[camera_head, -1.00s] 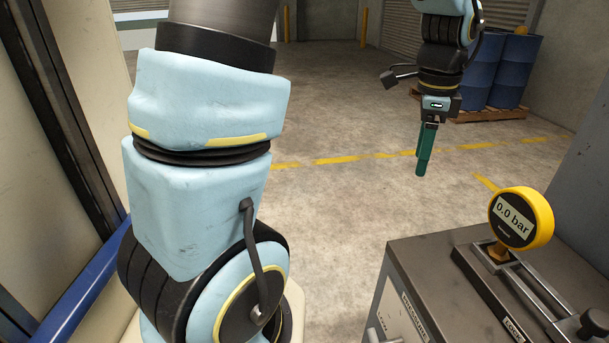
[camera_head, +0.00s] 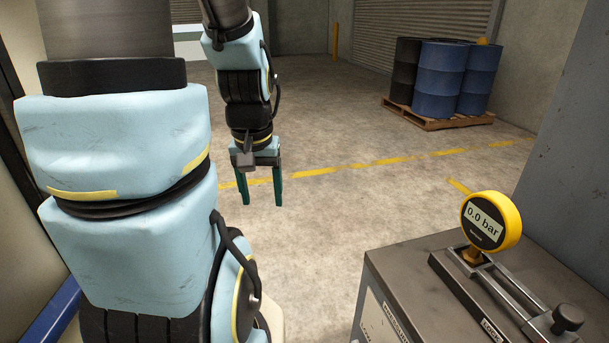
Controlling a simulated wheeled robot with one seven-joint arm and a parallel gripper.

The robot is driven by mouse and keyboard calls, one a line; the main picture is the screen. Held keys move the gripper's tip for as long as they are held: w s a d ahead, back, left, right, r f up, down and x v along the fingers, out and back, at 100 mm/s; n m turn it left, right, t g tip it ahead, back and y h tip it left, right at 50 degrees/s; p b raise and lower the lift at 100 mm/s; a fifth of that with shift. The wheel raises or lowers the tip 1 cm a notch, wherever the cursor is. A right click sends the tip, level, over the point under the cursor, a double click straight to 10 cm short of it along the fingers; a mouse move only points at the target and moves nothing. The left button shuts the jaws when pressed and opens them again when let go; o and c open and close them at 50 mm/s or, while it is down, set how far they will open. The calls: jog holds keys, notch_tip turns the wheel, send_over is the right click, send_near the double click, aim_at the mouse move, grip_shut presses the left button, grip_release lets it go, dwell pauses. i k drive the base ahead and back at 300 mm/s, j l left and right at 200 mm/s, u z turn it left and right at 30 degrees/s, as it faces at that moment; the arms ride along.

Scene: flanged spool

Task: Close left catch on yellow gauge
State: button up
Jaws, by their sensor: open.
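The yellow gauge (camera_head: 491,221) stands upright on top of a grey metal cabinet (camera_head: 415,258) at the lower right, its face reading 0.0 bar. It sits on a dark base with a metal slide or lever (camera_head: 505,283) that ends in a black knob (camera_head: 567,318) near the front. I cannot tell which part is the left catch, or whether it is closed. My gripper (camera_head: 262,188) hangs in the upper middle, pointing down, with its two green fingers apart and nothing between them. It is well to the left of the gauge and beyond the cabinet, touching nothing.
Blue and black drums (camera_head: 440,75) stand on a wooden pallet (camera_head: 437,117) at the back right. A grey wall or panel (camera_head: 580,170) rises close beside the cabinet on the right. The concrete floor between my arm and the cabinet is clear.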

aim_at(561, 325)
jog(key=j+z, duration=0.2)
jog(key=z, duration=0.15)
jog(key=k+j+z, duration=0.15)
jog(key=z, duration=0.2)
jog(key=k+j+z, duration=0.1)
jog(key=j+z, duration=0.25)
jog(key=l, duration=0.1)
